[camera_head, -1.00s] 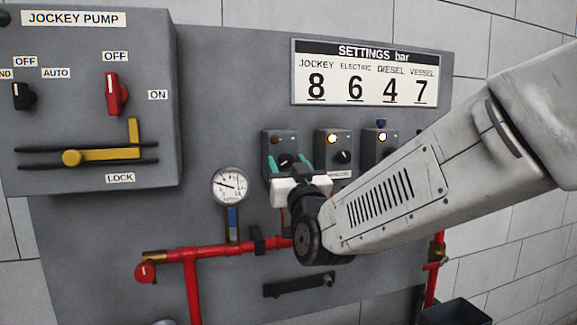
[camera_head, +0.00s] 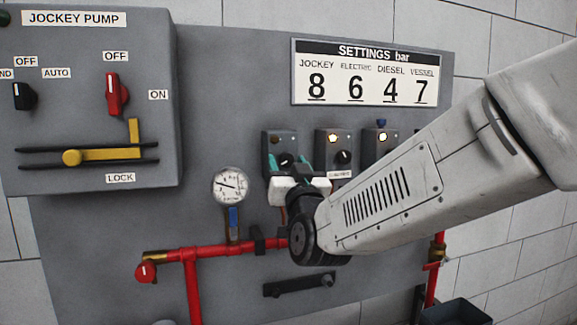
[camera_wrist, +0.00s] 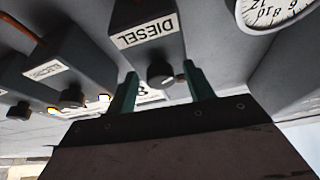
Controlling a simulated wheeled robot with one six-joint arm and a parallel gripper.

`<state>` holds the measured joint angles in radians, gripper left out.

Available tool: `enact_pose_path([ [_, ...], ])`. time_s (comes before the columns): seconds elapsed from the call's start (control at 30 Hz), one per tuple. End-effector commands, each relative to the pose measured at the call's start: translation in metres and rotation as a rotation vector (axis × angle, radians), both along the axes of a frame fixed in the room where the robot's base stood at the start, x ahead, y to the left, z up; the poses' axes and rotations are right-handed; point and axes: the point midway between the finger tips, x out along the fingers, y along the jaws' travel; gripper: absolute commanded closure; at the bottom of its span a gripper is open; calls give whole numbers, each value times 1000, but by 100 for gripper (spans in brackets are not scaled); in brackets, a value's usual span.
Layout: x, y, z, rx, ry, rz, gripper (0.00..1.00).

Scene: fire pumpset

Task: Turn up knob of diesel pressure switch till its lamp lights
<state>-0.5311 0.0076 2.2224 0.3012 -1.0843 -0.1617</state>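The diesel pressure switch (camera_wrist: 145,32) is a grey box with a DIESEL label, upside down in the wrist view. In the head view it is the leftmost of the switch boxes (camera_head: 279,141), and its lamp (camera_head: 275,140) looks dark. Its black round knob (camera_wrist: 159,75) faces my gripper. My gripper (camera_wrist: 160,76) is open, with one teal finger on each side of the knob and a visible gap at both sides. In the head view my gripper (camera_head: 289,162) is in front of the box, and the knob is partly hidden by it.
The electric switch (camera_head: 333,146) beside it has a lit lamp, as does the box further right (camera_head: 382,142). A pressure gauge (camera_head: 230,186) is to the left. A red pipe (camera_head: 215,250) runs below. A settings board (camera_head: 371,73) hangs above, showing diesel 4.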

Motion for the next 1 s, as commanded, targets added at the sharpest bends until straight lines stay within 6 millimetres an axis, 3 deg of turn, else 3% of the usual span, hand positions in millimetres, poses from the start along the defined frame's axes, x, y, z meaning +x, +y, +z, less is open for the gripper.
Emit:
enact_pose_path([
  [0.17, -4, -1, -1, 0, 0, 1, 48],
  [0.6, -63, -15, -26, 1, -1, 1, 48],
  [1.0, -70, -17, -30, 0, 0, 0, 48],
])
